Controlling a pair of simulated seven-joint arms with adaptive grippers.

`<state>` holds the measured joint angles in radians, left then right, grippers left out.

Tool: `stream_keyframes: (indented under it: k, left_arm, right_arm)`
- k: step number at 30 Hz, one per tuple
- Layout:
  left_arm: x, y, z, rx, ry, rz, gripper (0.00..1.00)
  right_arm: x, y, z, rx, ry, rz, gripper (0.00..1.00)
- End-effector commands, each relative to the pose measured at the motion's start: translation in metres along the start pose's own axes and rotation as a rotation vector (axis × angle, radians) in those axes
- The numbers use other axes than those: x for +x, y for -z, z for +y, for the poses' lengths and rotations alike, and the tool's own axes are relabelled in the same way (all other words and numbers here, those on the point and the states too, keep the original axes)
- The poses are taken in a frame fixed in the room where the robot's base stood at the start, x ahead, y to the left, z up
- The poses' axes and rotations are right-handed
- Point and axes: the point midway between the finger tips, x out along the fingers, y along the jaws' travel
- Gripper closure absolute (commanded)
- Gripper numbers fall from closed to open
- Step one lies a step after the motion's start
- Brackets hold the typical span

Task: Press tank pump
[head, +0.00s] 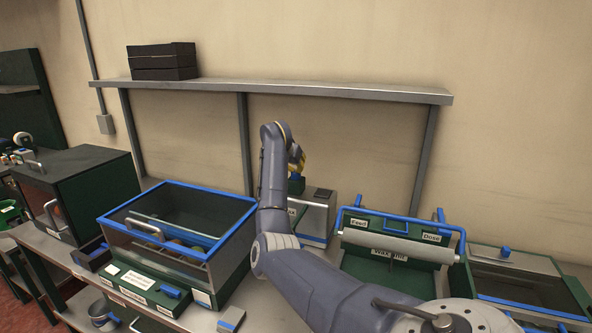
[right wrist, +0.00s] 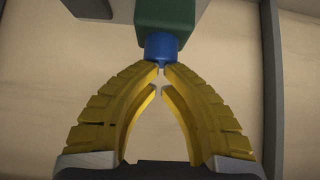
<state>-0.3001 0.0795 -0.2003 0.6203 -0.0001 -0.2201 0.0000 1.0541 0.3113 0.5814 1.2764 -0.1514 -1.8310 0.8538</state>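My right gripper (head: 296,160) is raised at the middle of the head view, in front of the back wall. In the right wrist view, its two yellow fingers (right wrist: 160,72) curve together, with the tips nearly meeting and nothing clearly held between them. A blue knob (right wrist: 161,46) under a green block (right wrist: 166,14) is right at the fingertips; I cannot tell whether they touch. In the head view, a grey unit (head: 318,215) stands below the gripper, partly hidden by my arm, its label only partly readable. I cannot tell for certain which part is the tank pump. My left gripper is not in view.
A clear-lidded box with a blue frame (head: 240,222) stands left of my arm. A green machine labelled "Feed" and "Dose" (head: 380,276) stands right of it. A grey shelf (head: 330,92) spans the wall, carrying black trays (head: 163,61). A metal cup (head: 101,314) is at front left.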

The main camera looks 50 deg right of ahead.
Motion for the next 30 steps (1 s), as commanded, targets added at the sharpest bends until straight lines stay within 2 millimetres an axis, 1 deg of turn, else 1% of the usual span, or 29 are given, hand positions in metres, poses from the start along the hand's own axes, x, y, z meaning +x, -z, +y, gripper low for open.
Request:
stream_keyframes:
  k: [5, 12, 18, 24, 30]
  left_arm:
    - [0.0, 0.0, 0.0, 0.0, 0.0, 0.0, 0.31]
    - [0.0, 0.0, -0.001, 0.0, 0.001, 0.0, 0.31]
    - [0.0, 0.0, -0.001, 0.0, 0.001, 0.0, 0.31]
    - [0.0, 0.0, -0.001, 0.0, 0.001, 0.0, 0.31]
    - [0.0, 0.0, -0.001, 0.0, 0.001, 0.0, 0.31]
  right_arm:
    - [-0.024, 0.021, -0.004, 0.001, 0.008, 0.001, 1.0]
    - [-0.07, 0.019, -0.004, 0.0, 0.007, 0.002, 1.0]
    - [-0.099, 0.019, -0.003, -0.001, 0.006, 0.001, 1.0]
    - [-0.116, 0.019, -0.003, -0.001, 0.005, 0.002, 1.0]
    - [-0.121, 0.019, -0.002, -0.002, 0.003, 0.001, 1.0]
